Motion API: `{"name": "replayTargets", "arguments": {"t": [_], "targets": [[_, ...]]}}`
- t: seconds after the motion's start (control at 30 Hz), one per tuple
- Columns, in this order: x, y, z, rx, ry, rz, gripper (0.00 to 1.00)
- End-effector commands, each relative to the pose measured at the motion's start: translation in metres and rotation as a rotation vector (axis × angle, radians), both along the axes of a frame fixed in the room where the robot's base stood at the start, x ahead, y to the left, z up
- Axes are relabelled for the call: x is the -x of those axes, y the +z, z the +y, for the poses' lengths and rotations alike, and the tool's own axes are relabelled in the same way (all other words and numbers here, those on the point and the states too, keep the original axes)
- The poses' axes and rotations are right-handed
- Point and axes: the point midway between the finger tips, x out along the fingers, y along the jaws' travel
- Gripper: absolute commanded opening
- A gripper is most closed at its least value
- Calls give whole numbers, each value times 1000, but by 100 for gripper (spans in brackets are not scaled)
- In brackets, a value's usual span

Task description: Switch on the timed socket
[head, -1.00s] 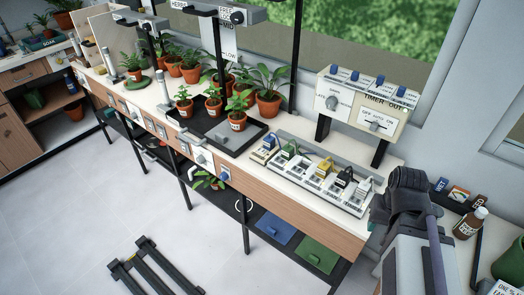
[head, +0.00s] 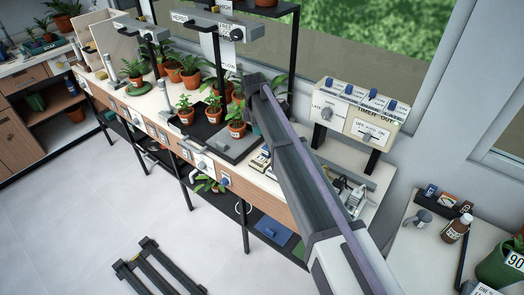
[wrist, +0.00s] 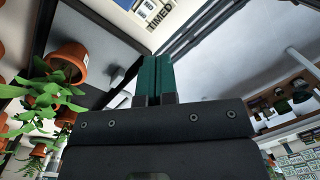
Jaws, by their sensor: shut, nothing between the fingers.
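The cream timer box (head: 352,118) labelled TIMER OUT stands on black legs at the bench's right back. It has blue-topped switches along its top, a grey dial (head: 327,114) and an OFF AUTO ON slider (head: 369,137). The socket strip (head: 362,212) lies in front of it. My arm hides its middle; a blue plug shows at its left end, and black and white plugs at its right. In the wrist view a label reading TIMED (wrist: 158,20) shows at the top. My gripper (wrist: 158,60) has teal fingers shut and empty; my arm mostly hides it in the head view.
A black tray (head: 225,150) with potted plants lies left of my arm. A terracotta pot (wrist: 68,63) is close on the left in the wrist view. A shelf post and lamp heads (head: 215,27) rise above the bench. A side table (head: 425,262) holds a brown bottle (head: 455,229).

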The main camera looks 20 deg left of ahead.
Motion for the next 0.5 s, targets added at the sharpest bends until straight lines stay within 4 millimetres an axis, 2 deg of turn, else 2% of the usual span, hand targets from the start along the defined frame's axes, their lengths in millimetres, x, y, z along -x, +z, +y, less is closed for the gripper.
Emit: {"name": "replayTargets", "arguments": {"t": [0.03,0.07,0.2,0.33,0.5], "targets": [[-17,-1,8,2,139,17,0],[-21,-1,9,2,226,28,0],[-19,-1,7,0,522,67,0],[-19,-1,6,-4,630,80,0],[-19,-1,5,-5,639,80,0]]}}
